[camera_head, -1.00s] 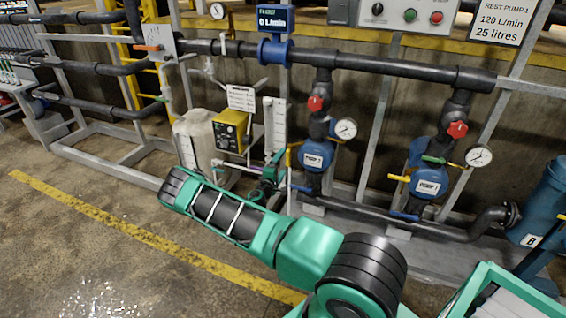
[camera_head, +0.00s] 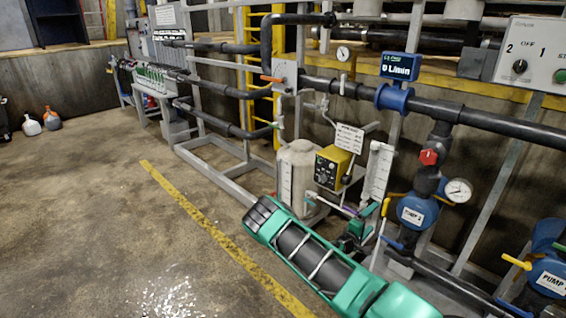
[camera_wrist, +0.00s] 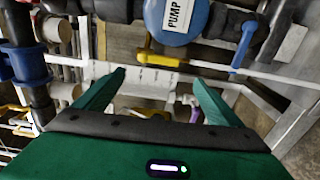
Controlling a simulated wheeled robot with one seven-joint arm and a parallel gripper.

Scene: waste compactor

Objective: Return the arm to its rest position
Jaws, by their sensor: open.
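My arm, green and black, reaches across the lower middle of the head view in front of the pump skid. Beyond the fingers lie a white label and thin pipes of the skid. A blue pump (camera_wrist: 178,18) with a yellow valve handle (camera_wrist: 160,60) sits at the top of that view. I cannot tell how far the fingertips are from these parts.
The pipe skid with blue pumps (camera_head: 417,210), a yellow dosing unit (camera_head: 331,168) and a white tank (camera_head: 296,172) stands close behind my arm. A control box (camera_head: 530,55) is at upper right. The concrete floor (camera_head: 90,220) at left is open, crossed by a yellow line (camera_head: 200,218).

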